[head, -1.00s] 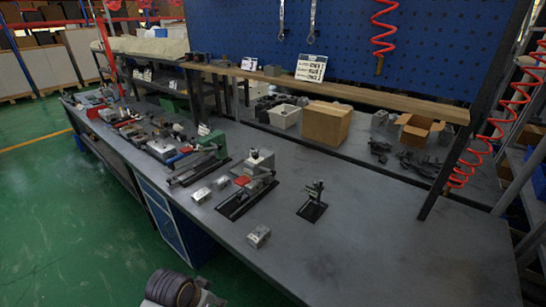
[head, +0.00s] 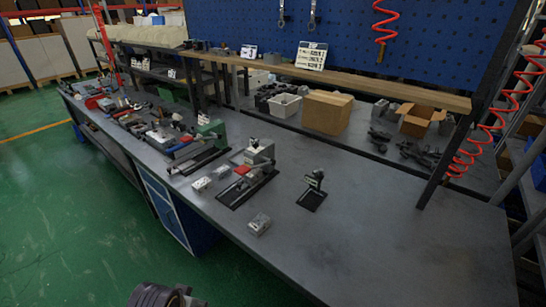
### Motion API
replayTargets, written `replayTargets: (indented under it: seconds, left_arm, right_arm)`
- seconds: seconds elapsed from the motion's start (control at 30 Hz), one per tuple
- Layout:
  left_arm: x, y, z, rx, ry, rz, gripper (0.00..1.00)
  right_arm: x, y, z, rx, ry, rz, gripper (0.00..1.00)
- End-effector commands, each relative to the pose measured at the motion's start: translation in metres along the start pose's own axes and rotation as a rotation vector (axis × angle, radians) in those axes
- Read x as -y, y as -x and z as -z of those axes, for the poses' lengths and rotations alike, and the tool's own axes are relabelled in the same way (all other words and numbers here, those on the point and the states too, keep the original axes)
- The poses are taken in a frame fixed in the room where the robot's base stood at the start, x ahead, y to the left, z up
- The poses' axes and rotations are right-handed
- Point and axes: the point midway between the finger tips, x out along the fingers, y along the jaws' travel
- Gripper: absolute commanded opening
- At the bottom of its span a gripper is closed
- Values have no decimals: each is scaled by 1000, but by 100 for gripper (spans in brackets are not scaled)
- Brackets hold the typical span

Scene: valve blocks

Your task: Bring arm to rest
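Part of my own arm (head: 160,295) shows at the bottom edge of the head view, dark and ribbed, low in front of the workbench (head: 390,240). It is clear of the bench and the blocks. Neither gripper's fingers are in view. A small grey metal valve block (head: 259,224) sits alone near the bench's front edge. Two more grey blocks, one here (head: 201,184) and one beside it (head: 223,172), lie to its left. A grey fixture (head: 257,155) with a red part stands on a black base behind them. A small black stand (head: 314,185) is to its right.
A green fixture (head: 209,133) and scattered tools crowd the bench's left part. Behind stand a white bin (head: 285,107), a closed cardboard box (head: 327,112) and an open one (head: 417,120). A wooden shelf (head: 350,83) runs above. The bench's right front is clear, as is the green floor.

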Motion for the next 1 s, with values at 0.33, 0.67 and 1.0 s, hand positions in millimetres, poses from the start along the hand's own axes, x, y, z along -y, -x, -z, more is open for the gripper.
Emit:
replayTargets:
  seconds: [0.33,0.67,1.0]
  left_arm:
    - [-1,-39,-4,13,-4,-1,43]
    - [-3,-112,-19,38,-8,-3,43]
    - [-5,-196,-53,66,-15,-4,43]
  right_arm:
    - [1,0,-6,6,0,1,93]
    - [3,1,-14,15,0,3,93]
    - [1,0,-6,6,0,1,93]
